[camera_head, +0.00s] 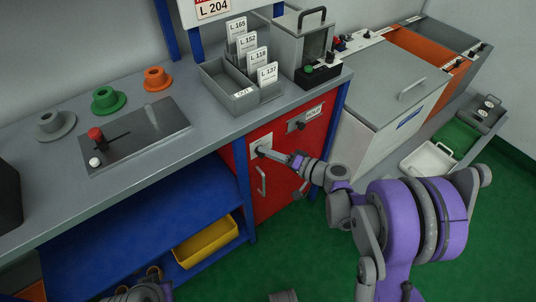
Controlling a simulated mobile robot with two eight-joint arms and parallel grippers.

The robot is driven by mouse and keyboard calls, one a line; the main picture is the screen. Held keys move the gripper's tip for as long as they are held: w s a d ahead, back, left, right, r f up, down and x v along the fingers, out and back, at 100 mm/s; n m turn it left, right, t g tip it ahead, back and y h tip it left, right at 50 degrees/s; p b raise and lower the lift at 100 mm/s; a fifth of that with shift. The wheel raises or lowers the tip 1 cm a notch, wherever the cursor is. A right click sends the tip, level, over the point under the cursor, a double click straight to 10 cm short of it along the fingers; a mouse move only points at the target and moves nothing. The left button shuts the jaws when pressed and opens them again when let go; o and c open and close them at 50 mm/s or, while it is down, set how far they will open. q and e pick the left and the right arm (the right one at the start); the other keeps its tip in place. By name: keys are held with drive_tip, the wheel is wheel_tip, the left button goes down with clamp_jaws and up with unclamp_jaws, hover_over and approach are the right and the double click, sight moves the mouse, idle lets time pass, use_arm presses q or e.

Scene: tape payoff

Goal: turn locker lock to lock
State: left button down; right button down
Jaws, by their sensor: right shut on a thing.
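The red locker (272,195) is under the right end of the grey bench, with its door closed flush. Its lock (262,150) is at the upper left of the red front, a light plate partly hidden by my gripper. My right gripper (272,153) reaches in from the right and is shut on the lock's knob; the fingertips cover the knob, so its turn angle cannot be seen. A handle (262,181) sits below the lock. Only part of my left arm shows at the bottom edge, and its gripper's jaws cannot be made out.
The bench top (200,150) holds a control plate (138,135), coloured spools (108,100) and a card tray (240,95). A yellow bin (206,244) is on the blue lower shelf. A large grey chest (392,95) stands to the right. Green floor is open in front.

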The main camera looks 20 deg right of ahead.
drive_tip(key=m+y+b, duration=0.1)
drive_tip(key=m, duration=0.1)
drive_tip(key=m+t+y+b, duration=0.1)
drive_tip(key=m, duration=0.1)
drive_tip(key=shift+f+m+b, duration=0.3)
drive_tip(key=shift+f, duration=0.05)
idle(0.3)
drive_tip(key=shift+r, duration=0.1)
drive_tip(key=c, duration=0.9)
unclamp_jaws()
drive_tip(key=shift+w, duration=0.1)
drive_tip(key=shift+o, duration=0.2)
drive_tip(key=v, duration=1)
drive_tip(key=shift+s+p, duration=0.25)
drive_tip(key=shift+p, duration=0.2)
drive_tip(key=shift+d, duration=0.1)
